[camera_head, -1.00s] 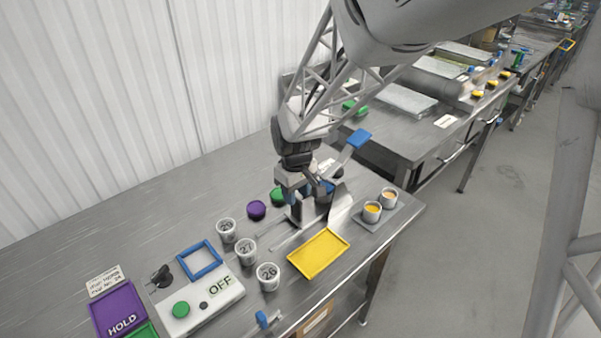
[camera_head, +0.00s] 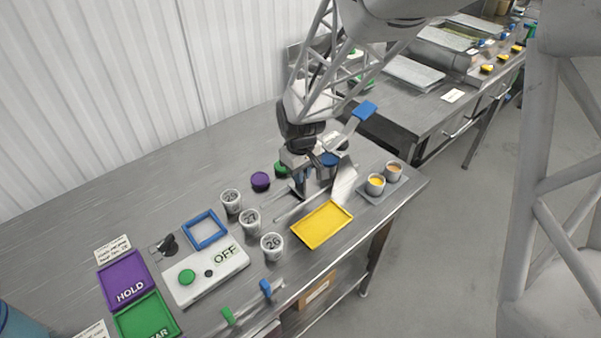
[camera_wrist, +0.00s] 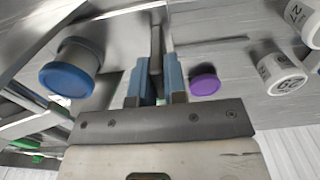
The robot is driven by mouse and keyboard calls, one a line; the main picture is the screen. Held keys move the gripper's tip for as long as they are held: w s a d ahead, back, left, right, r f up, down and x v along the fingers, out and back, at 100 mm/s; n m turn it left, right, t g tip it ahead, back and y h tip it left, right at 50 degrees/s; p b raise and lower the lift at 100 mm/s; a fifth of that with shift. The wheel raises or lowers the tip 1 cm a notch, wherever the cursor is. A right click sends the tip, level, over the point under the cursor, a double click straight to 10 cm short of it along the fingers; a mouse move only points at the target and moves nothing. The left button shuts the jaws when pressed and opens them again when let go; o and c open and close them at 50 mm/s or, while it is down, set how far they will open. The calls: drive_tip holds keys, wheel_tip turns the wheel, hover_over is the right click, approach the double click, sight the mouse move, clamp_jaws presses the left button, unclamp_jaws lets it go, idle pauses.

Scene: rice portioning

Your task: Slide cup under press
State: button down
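The press is a grey metal device with a slanted pale plate (camera_head: 343,184) and a lever with a blue handle (camera_head: 364,110), right of my gripper. A cup with a blue lid (camera_head: 329,159) stands at the press, just right of my gripper. It shows left of the fingers in the wrist view (camera_wrist: 68,78), apart from them. My gripper (camera_head: 299,190) is low over the table. In the wrist view my two blue-padded fingers (camera_wrist: 157,78) stand close on both sides of a thin dark upright bar (camera_wrist: 156,45). The bar's foot is hidden.
A purple lid (camera_head: 260,181) and a green lid (camera_head: 281,168) lie left of my gripper. Several numbered white cups (camera_head: 272,246) stand at the front left. A yellow tray (camera_head: 322,224) lies in front. Two filled cups (camera_head: 376,184) stand at the right edge.

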sight(313, 181)
drive_tip(key=shift+w+d, duration=1.7)
drive_tip(key=c, duration=1.2)
unclamp_jaws()
drive_tip(key=shift+o, duration=0.2)
drive_tip(key=shift+r, duration=0.1)
wheel_tip(313, 181, up, 8)
drive_tip(key=shift+d, duration=0.1)
